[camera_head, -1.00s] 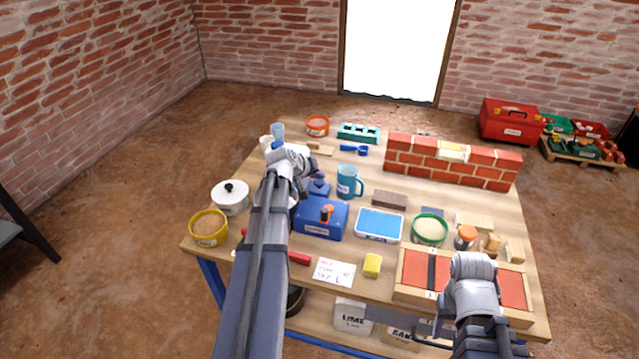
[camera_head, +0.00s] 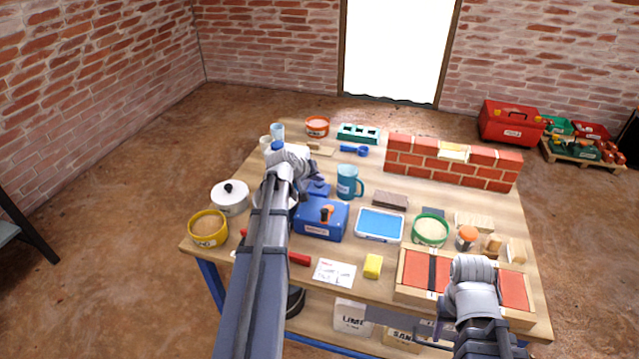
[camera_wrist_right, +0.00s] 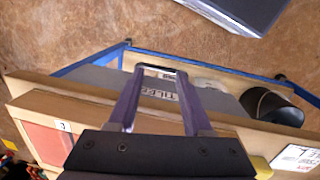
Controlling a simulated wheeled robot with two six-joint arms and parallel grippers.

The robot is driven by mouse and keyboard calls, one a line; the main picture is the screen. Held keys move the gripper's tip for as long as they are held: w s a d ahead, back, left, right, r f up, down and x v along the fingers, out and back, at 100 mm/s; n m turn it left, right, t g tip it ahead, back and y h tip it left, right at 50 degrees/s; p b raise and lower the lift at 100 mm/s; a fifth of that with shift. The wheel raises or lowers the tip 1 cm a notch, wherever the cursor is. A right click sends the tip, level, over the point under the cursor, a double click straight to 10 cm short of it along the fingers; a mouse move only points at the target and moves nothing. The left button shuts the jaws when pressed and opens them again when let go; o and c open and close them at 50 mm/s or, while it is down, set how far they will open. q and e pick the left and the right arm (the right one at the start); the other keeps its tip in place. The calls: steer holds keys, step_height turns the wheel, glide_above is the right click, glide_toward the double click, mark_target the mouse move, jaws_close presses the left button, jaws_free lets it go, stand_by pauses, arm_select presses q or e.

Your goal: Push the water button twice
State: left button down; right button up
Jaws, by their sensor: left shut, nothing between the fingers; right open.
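My left gripper (camera_head: 300,176) is over the table's left half, beyond the blue box. Its fingers are shut and empty, and largely hidden by my own wrist. A blue box (camera_head: 320,219) with a black and orange part on top stands just in front of it. A small blue item (camera_head: 318,188) is beside the gripper; I cannot tell whether they touch. No button marked water can be made out; it may be hidden by my left arm. My right gripper (camera_wrist_right: 160,72) is open and empty at the table's front edge, beside a wooden case (camera_head: 411,275).
A blue mug (camera_head: 348,182), a blue tray (camera_head: 380,224) and a green bowl (camera_head: 430,230) stand to the right. A small brick wall (camera_head: 450,164) stands at the back right.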

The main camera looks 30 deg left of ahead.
mark_target(318, 185)
arm_select(q)
steer(key=shift+f+b, duration=0.4)
steer(key=shift+r, duration=0.1)
stand_by(0.5)
steer(key=shift+r+p, duration=1.05)
steer(key=shift+p, duration=0.1)
step_height(318, 185, up, 5)
steer(key=p, duration=0.5)
stand_by(0.4)
